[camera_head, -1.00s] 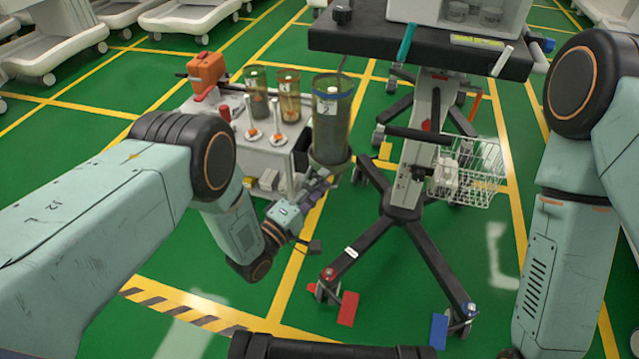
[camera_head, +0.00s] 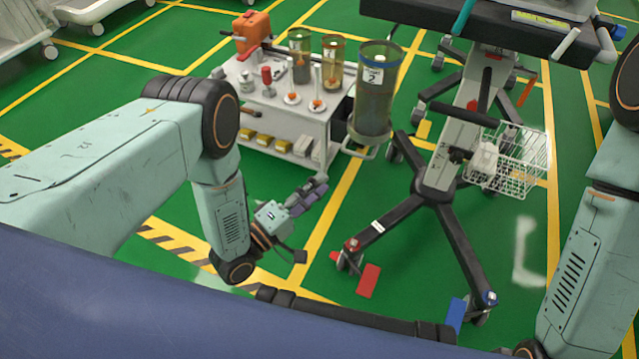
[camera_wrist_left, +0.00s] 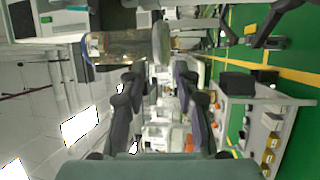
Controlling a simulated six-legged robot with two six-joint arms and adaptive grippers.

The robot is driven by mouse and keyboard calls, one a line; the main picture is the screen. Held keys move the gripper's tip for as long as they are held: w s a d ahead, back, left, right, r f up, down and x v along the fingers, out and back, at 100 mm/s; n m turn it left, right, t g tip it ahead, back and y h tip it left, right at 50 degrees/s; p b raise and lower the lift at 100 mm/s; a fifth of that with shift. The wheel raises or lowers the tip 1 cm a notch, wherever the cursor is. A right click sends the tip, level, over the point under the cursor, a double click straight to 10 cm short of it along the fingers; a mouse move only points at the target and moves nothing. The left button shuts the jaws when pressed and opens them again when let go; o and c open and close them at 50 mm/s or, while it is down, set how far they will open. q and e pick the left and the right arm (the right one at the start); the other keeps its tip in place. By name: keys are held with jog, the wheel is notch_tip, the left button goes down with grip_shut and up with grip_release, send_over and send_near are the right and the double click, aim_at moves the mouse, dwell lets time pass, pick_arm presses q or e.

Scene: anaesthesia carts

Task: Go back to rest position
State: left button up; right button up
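My left gripper (camera_head: 308,194) hangs over the green floor, in front of the white trolley (camera_head: 290,122) and left of the dark stand base. In the left wrist view its two fingers (camera_wrist_left: 158,100) stand apart with nothing between them, so it is open and empty. A large see-through canister (camera_head: 374,95) with a blue rim and a "2" label sits at the trolley's right end, apart from the gripper. It seems to show sideways in the wrist view (camera_wrist_left: 118,46). My right arm (camera_head: 585,255) is at the right edge; its gripper is out of view.
The trolley carries two smaller canisters (camera_head: 333,68), an orange case (camera_head: 251,32) and yellow boxes (camera_head: 265,141) below. A wheeled stand (camera_head: 437,185) with a wire basket (camera_head: 519,165) is to the right. Green floor between the gripper and the stand's legs is clear.

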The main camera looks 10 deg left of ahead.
dwell(0.4)
pick_arm(q)
jog(key=s+a+f+m+g+y, duration=0.3)
jog(key=s+f+m+g+y, duration=0.25)
jog(key=f, duration=0.55)
jog(key=s+a+f+m+g+y+p, duration=0.2)
jog(key=s+a+g, duration=0.15)
jog(key=s, duration=0.45)
jog(key=s+a+r+m+g+y+p, duration=0.1)
jog(key=s+a+r+g+p, duration=0.15)
jog(key=s, duration=0.45)
jog(key=s+a+r+m+g+y+p, duration=0.1)
jog(key=s+r+m+g+y, duration=0.2)
jog(key=s, duration=0.4)
notch_tip(320, 180, up, 8)
jog(key=s+a+n+g+p, duration=0.1)
jog(key=s+g+p, duration=0.1)
jog(key=shift+r+p, duration=0.2)
jog(key=shift+p, duration=0.15)
